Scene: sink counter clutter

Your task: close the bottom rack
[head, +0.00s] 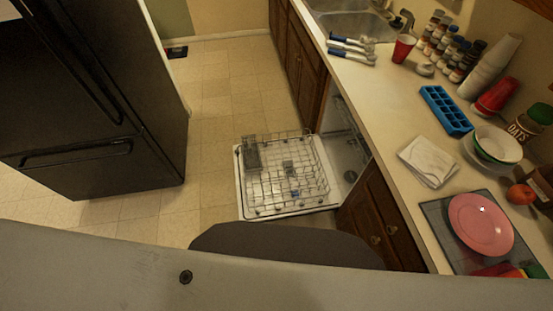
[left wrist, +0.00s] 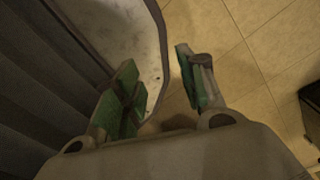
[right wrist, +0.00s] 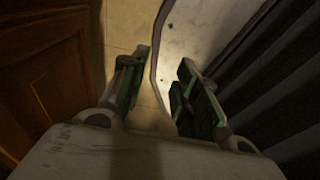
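The bottom rack (head: 286,178) is a wire rack pulled out over the open, lowered dishwasher door (head: 290,213). A grey basket (head: 251,155) stands at the rack's left side. The dishwasher opening (head: 343,135) is under the counter, to the right of the rack. My left gripper (left wrist: 160,85) is open and empty above the tiled floor. My right gripper (right wrist: 163,80) is open and empty beside a wooden cabinet front. Neither gripper shows in the head view, and the rack shows in neither wrist view.
A black fridge (head: 90,100) stands at the left. Wooden cabinets (head: 380,215) flank the dishwasher. The counter (head: 385,110) holds a sink, several bottles, cups, a blue ice tray (head: 446,109), bowls and a pink plate (head: 481,224). The tiled floor (head: 215,95) between fridge and rack is clear.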

